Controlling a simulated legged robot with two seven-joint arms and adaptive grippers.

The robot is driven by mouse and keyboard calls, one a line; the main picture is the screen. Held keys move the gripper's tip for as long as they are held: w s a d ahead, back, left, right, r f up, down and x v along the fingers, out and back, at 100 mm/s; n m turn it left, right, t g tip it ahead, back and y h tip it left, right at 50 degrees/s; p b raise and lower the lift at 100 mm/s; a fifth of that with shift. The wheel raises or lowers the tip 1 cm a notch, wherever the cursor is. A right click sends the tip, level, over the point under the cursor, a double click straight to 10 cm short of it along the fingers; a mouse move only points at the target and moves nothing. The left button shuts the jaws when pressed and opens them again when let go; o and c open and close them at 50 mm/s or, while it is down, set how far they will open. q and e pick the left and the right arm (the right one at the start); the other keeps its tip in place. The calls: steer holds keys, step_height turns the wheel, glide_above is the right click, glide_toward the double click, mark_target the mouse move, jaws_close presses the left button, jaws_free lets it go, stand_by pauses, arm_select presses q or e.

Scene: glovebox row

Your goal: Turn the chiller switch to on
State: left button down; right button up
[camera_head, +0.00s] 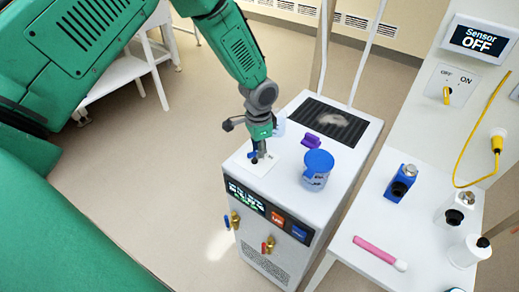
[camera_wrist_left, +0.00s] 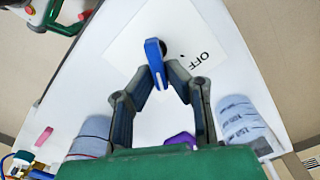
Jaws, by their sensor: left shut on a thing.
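The chiller (camera_head: 285,185) is a white box with a display and valves on its front. Its switch plate (camera_wrist_left: 125,52) is a pale square on the top, with the word OFF showing in the left wrist view; no ON label is readable there. The blue switch handle (camera_wrist_left: 154,62) stands on this plate, and a small bit of blue (camera_head: 251,155) shows at the gripper in the head view. My left gripper (camera_head: 259,152) reaches down from above, its fingers (camera_wrist_left: 158,82) shut on the blue handle. The right gripper is in neither view.
A blue-lidded jar (camera_head: 317,172), a purple item (camera_head: 311,141) and a dark grate (camera_head: 337,122) are on the chiller top, close to the gripper. A white table (camera_head: 375,215) with bottles and a pink tool stands at right. A wall switch (camera_head: 447,95) sits beyond.

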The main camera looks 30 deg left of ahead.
arm_select(q)
steer(key=c, duration=1.6)
jaws_free()
steer(key=shift+a, duration=0.1)
step_height(320, 180, up, 12)
